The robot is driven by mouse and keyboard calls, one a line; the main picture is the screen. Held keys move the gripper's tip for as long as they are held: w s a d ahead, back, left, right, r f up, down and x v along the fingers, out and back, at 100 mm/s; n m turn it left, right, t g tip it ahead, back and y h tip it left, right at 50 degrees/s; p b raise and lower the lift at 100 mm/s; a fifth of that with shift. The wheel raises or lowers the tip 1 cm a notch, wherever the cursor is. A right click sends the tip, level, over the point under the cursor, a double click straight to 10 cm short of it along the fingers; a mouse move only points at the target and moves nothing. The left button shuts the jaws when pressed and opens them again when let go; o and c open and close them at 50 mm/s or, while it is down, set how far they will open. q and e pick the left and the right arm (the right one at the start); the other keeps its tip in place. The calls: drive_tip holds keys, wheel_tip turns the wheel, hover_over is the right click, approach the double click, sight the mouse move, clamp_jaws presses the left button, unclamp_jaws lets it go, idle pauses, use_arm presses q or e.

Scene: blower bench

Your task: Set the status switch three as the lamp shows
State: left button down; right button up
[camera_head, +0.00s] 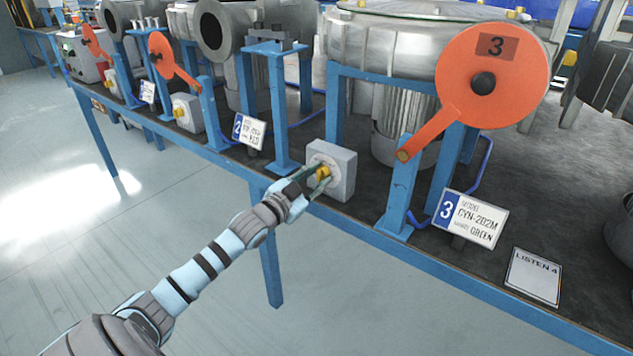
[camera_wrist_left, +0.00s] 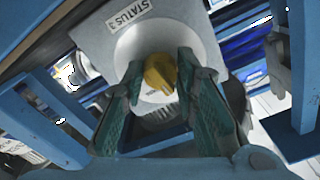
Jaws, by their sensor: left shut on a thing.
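The status switch is a grey box (camera_head: 337,171) on the bench edge with a yellow knob (camera_head: 323,173) on its front. My left gripper (camera_head: 314,176) is shut on the knob, one green-padded finger on each side; the fingers (camera_wrist_left: 159,82) also show in the wrist view. The blue "3" plate (camera_head: 470,218) stands to the right of the box. I cannot make out a lit lamp. My right gripper is out of view.
A large orange disc marked 3 (camera_head: 512,78) on an arm stands right of the switch. A card reading LISTEN 4 (camera_head: 533,277) lies at the right. A "2" plate (camera_head: 249,131) and another grey switch box (camera_head: 187,112) stand to the left. Open floor lies in front.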

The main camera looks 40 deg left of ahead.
use_arm(q)
drive_tip(key=m+b, duration=0.1)
drive_tip(key=m, duration=0.2)
drive_tip(key=shift+f, duration=0.15)
drive_tip(key=m, duration=0.2)
drive_tip(key=shift+m+b, duration=0.3)
drive_tip(key=shift+b, duration=0.05)
drive_tip(key=shift+m, duration=1.3)
drive_tip(key=shift+m+b, duration=0.4)
drive_tip(key=shift+m, duration=0.9)
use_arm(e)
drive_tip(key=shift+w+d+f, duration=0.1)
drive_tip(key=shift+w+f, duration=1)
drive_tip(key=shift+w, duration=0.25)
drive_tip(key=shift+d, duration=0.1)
use_arm(q)
drive_tip(key=c, duration=1.3)
unclamp_jaws()
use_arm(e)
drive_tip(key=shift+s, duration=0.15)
